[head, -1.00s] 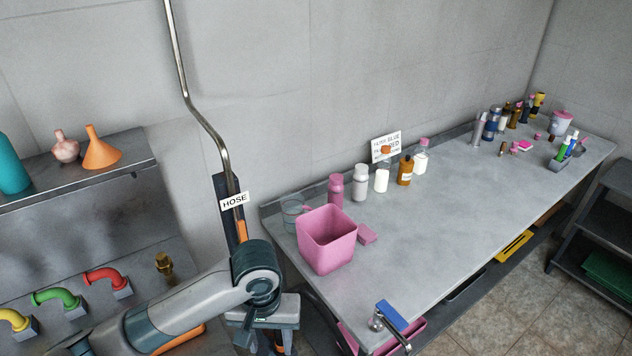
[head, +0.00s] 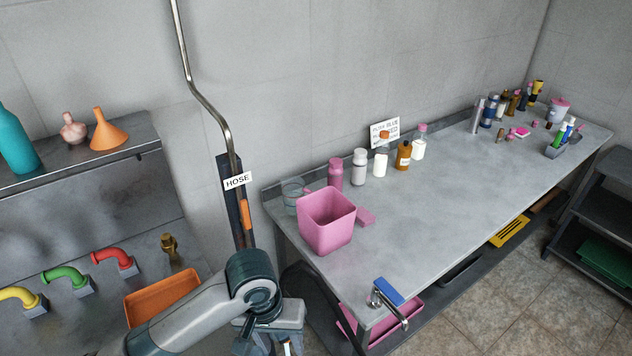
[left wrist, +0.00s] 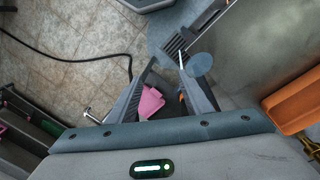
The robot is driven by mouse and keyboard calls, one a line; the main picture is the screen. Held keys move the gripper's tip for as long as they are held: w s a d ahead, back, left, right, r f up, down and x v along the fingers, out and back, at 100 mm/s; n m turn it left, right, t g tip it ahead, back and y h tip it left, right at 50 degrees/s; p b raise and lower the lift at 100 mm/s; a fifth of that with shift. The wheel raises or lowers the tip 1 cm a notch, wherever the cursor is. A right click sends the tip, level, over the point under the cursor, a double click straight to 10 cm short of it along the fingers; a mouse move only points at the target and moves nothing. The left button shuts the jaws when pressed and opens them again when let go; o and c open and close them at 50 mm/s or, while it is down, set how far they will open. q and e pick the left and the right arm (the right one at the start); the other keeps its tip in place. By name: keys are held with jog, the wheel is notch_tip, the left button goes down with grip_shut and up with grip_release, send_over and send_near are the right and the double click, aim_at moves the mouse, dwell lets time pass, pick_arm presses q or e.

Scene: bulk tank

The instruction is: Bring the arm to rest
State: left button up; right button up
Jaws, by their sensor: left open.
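My left arm (head: 200,318) comes in from the bottom left of the head view, in front of the gap between the shelf unit and the long bench. Its gripper (head: 280,345) points down at the bottom edge, mostly cut off. In the left wrist view the left gripper (left wrist: 168,68) has its two fingers apart, with nothing held between them. A pink thing (left wrist: 150,102) shows beyond the fingers, apart from them. My right gripper is not in view.
The grey bench (head: 430,205) carries a pink bin (head: 326,222) and several bottles. A tap (head: 385,300) is at its near corner. An orange tray (head: 160,297) lies behind my arm. Coloured pipe elbows (head: 113,258) are at left. A hose holder (head: 238,205) is on the wall.

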pick_arm(q)
jog(key=s+d+f+t+h, duration=0.1)
jog(key=s+d+f+h, duration=0.1)
jog(key=s+f, duration=0.15)
jog(key=s+a+f+t+y, duration=0.1)
jog(key=s+a+f+y, duration=0.15)
jog(key=s+a, duration=0.6)
jog(key=s+a+f+t+y, duration=0.1)
jog(key=s+a+f, duration=0.3)
jog(key=s+a, duration=0.4)
notch_tip(320, 180, down, 32)
jog(key=w+m+b, duration=0.1)
jog(key=b, duration=0.4)
jog(key=s+a+f+g+b, duration=0.1)
jog(key=s+a+f+b, duration=0.1)
jog(key=s+f, duration=0.7)
jog(key=s+a+f+g+b, duration=0.1)
jog(key=s+a+f+b, duration=0.1)
jog(key=s+f, duration=0.7)
notch_tip(320, 180, down, 6)
jog(key=shift+s+r+b, duration=0.15)
jog(key=shift+s+b, duration=0.1)
jog(key=shift+b, duration=0.2)
